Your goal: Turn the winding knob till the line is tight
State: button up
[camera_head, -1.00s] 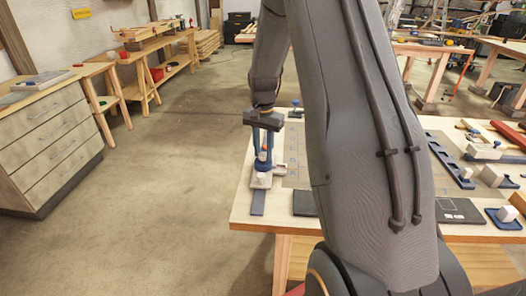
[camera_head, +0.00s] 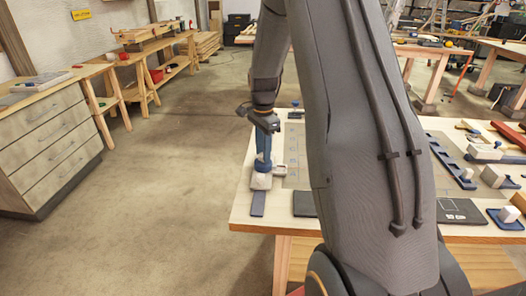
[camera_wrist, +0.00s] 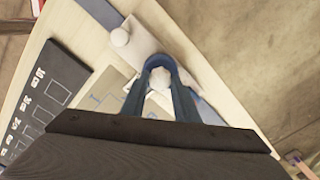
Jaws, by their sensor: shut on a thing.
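The pale winding knob (camera_wrist: 160,78) shows between my gripper's blue fingers in the wrist view. My gripper (camera_head: 263,160) points down over the left end of the bench and is shut on the knob; it also fills the lower middle of the wrist view (camera_wrist: 161,92). The knob sits at a white fixture (camera_head: 261,181), which lies along a blue strip (camera_head: 257,205). A round white post (camera_wrist: 120,37) stands on the fixture near its end. The fingers hide most of the knob in the head view. I cannot make out the line or whether it is tight.
A dark panel (camera_wrist: 46,98) lies beside the fixture. A small blue knobbed piece (camera_head: 296,112) stands farther back. Several blue and white fixtures, including a long blue rail (camera_head: 455,168), lie at right. My arm hides the bench's middle. The floor left of the bench is clear.

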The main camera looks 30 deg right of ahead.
dwell(0.3)
jog(key=o, duration=1.1)
jog(key=shift+c, duration=0.2)
jog(key=shift+r, duration=0.15)
notch_tip(320, 180, up, 8)
jog(key=shift+f+b, duration=0.2)
jog(key=shift+b, duration=0.85)
jog(key=s+a+f+n, duration=0.2)
jog(key=s+a+n, duration=0.6)
jog(key=s, duration=0.3)
jog(key=s+a+f+n+t, duration=0.1)
jog(key=s+a+f+n, duration=0.1)
jog(key=s+a+n, duration=0.7)
jog(key=s, duration=0.2)
jog(key=shift+s+a+f, duration=0.2)
jog(key=shift+s+a, duration=0.1)
jog(key=shift+s, duration=0.05)
